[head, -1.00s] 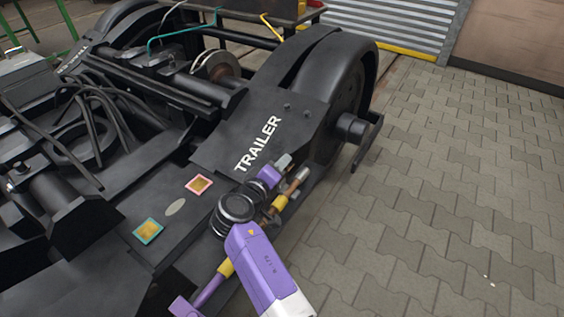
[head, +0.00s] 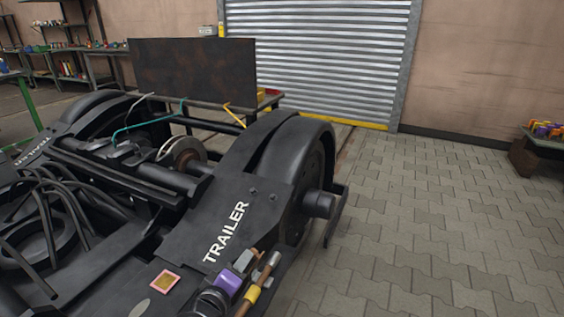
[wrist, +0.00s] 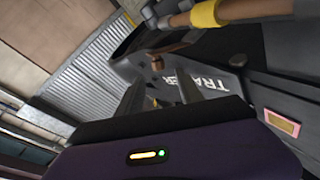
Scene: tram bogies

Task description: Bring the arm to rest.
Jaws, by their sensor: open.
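My gripper (head: 245,262) shows at the bottom of the head view, purple with grey fingers, beside the lettered side plate of the bogie. In the wrist view its two dark fingers (wrist: 160,92) stand apart with nothing held between them. A small copper-coloured knob shows beyond them, in line with the gap. The black trailer bogie (head: 230,190) fills the left and middle of the head view. The white TRAILER lettering also shows on it in the wrist view (wrist: 200,84). Most of my arm is below the head view's edge.
A brown rod with a yellow collar (head: 252,293) is close beside my gripper; I cannot tell what it is fixed to. A pink-framed square (head: 165,280) lies on the bogie. Paved floor on the right is clear up to a low table (head: 545,147). A roller shutter (head: 318,60) stands behind.

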